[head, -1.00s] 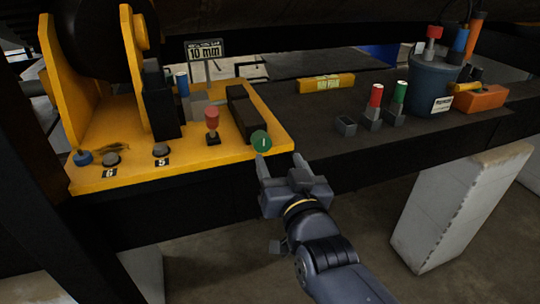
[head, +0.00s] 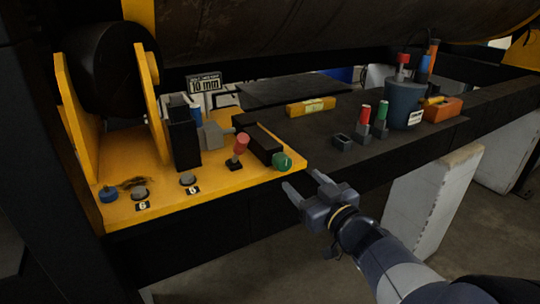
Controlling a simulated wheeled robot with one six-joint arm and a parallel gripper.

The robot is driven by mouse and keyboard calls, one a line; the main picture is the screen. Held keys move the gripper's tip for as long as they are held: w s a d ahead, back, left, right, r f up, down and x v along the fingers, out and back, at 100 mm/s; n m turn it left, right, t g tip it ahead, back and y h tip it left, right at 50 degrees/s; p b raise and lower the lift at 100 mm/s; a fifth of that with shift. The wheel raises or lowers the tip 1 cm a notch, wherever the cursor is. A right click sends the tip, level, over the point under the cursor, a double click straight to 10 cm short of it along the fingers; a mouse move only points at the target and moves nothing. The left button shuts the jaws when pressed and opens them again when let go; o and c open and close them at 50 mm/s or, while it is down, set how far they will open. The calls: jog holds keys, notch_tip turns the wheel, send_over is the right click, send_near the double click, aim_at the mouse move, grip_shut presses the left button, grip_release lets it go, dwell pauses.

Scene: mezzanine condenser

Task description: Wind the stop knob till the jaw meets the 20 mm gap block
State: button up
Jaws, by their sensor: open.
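The green stop knob (head: 282,162) with a pale mark sits at the right front corner of the yellow base plate (head: 225,188), at the end of a black block (head: 258,139). A grey block (head: 212,135), which looks like the jaw, stands left of it beside a black upright (head: 184,144). I cannot tell which piece is the 20 mm gap block, or whether the jaw touches one. My gripper (head: 302,180) is open and empty, in front of and slightly right of the knob, apart from it.
A red-topped lever (head: 239,151) stands left of the knob. Behind are a "10 mm" sign (head: 204,84), red-topped (head: 364,120) and green-topped (head: 381,118) pieces, a yellow block (head: 311,107) and a blue tub (head: 405,103). Open space lies in front of the bench edge.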

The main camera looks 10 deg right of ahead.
aim_at(286, 166)
jog(key=p+x, duration=0.1)
jog(key=x, duration=0.8)
jog(key=shift+w+a, duration=0.15)
jog(key=shift+w, duration=0.2)
jog(key=c, duration=1)
jog(key=shift+f+b, duration=0.15)
jog(key=shift+b, duration=0.15)
jog(key=shift+n+b, duration=0.3)
jog(key=shift+n, duration=0.1)
